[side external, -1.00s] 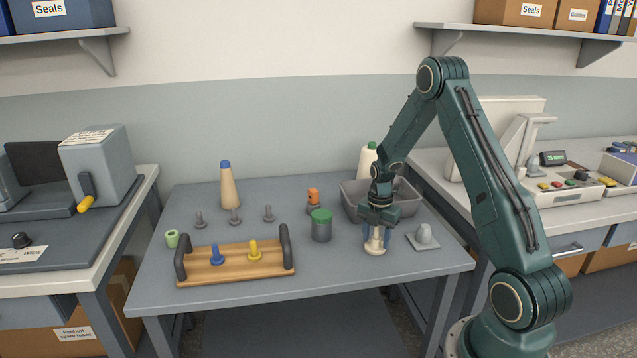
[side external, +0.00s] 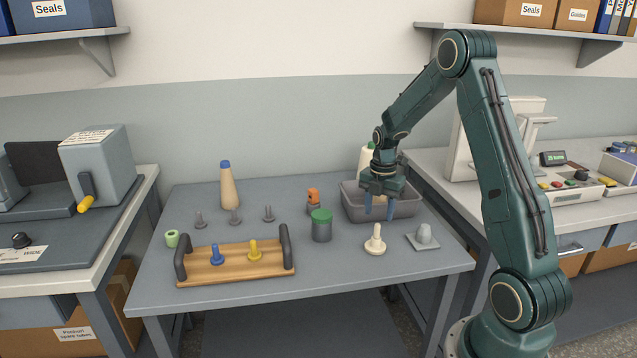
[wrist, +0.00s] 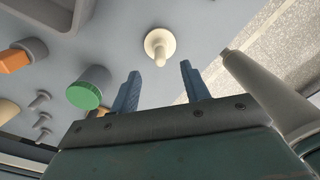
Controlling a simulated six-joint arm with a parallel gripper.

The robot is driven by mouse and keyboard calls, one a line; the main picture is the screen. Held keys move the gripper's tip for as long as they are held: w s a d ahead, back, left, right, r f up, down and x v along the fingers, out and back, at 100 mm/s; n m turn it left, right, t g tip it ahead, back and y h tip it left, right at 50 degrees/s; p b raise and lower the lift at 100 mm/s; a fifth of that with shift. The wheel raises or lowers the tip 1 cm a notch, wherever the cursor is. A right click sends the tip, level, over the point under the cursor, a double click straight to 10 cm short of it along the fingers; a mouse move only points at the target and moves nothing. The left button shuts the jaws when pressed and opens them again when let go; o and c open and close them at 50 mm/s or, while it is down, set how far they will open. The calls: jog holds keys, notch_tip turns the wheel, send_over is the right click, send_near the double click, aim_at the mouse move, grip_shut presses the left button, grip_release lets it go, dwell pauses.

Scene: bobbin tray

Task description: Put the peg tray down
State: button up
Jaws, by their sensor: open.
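The peg tray (side external: 203,274) is a wooden board with two dark upright handles. It rests on the table at the front left in the side view, with a blue peg (side external: 217,256) and a yellow peg (side external: 254,251) standing on it. My gripper (side external: 378,209) is open and empty, far to the right of the tray, in front of the grey bin and above the table. In the wrist view its two blue fingers (wrist: 158,88) are apart with nothing between them. A cream peg (side external: 375,241) stands upright on the table below my gripper; it also shows in the wrist view (wrist: 159,45).
A green-lidded can (side external: 321,229) and an orange-topped item (side external: 313,200) stand between tray and bin (side external: 407,208). Several grey pegs (side external: 235,217), a blue-tipped cone (side external: 229,187) and a green ring (side external: 172,239) surround the tray's back. A grey block (side external: 423,237) sits at right.

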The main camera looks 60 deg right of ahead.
jog(key=shift+r, duration=1.65)
jog(key=shift+a+r, duration=0.1)
jog(key=shift+a+r, duration=0.15)
jog(key=shift+r, duration=0.05)
jog(key=s+a+r+m+t+h, duration=0.1)
jog(key=s+a+r+m+t, duration=0.25)
jog(key=a+r+m, duration=0.8)
jog(key=s+a+r+m+t, duration=0.1)
jog(key=s+a+r+m, duration=0.1)
jog(key=s+a, duration=0.5)
jog(key=s+a+r+m+t+y, duration=0.1)
jog(key=s+a+r+m, duration=0.2)
jog(key=s+a, duration=0.4)
jog(key=shift+a+r+m, duration=0.15)
jog(key=shift+a+m, duration=0.6)
jog(key=shift+a, duration=0.4)
